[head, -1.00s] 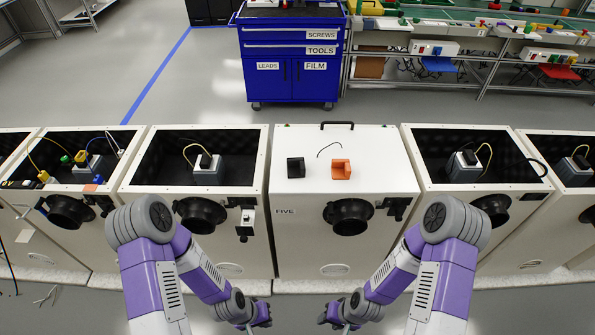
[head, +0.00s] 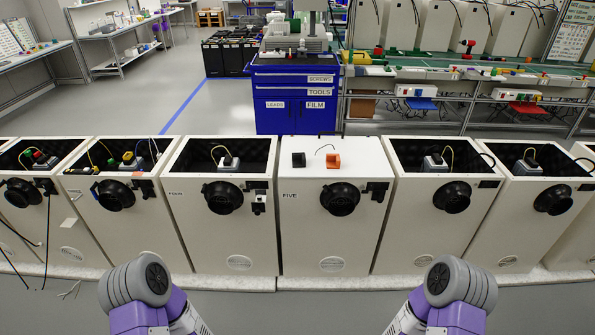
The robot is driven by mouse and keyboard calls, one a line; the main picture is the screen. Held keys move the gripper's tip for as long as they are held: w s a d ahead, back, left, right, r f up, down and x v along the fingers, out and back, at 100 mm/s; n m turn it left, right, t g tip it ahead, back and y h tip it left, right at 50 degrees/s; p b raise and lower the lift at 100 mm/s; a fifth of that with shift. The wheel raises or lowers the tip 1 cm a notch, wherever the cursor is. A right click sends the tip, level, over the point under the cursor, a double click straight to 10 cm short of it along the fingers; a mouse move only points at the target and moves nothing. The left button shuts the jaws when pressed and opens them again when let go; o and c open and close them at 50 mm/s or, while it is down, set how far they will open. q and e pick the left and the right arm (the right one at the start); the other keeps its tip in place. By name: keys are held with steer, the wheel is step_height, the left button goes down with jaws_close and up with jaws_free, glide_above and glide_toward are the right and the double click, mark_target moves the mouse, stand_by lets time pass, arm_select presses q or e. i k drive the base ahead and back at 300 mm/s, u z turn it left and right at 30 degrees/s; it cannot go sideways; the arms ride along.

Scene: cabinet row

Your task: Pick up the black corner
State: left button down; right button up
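The black corner (head: 298,160) is a small dark block on the closed white top of the cabinet marked FIVE (head: 293,215), left of the middle of that top. An orange corner (head: 333,161) sits to its right on the same top, apart from it. A thin dark wire lies behind and between them. Both my arms show only at the bottom edge of the head view. My grippers are below the picture and do not show.
Open-topped white cabinets with dark linings stand on both sides, such as cabinet FOUR (head: 225,205) and the one to the right (head: 438,215). Black round fittings stick out from their fronts. A blue tool cart (head: 290,100) stands behind. Grey floor lies in front.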

mark_target(299, 159)
steer(key=u, duration=0.75)
steer(key=i, duration=1.25)
steer(key=z, duration=0.35)
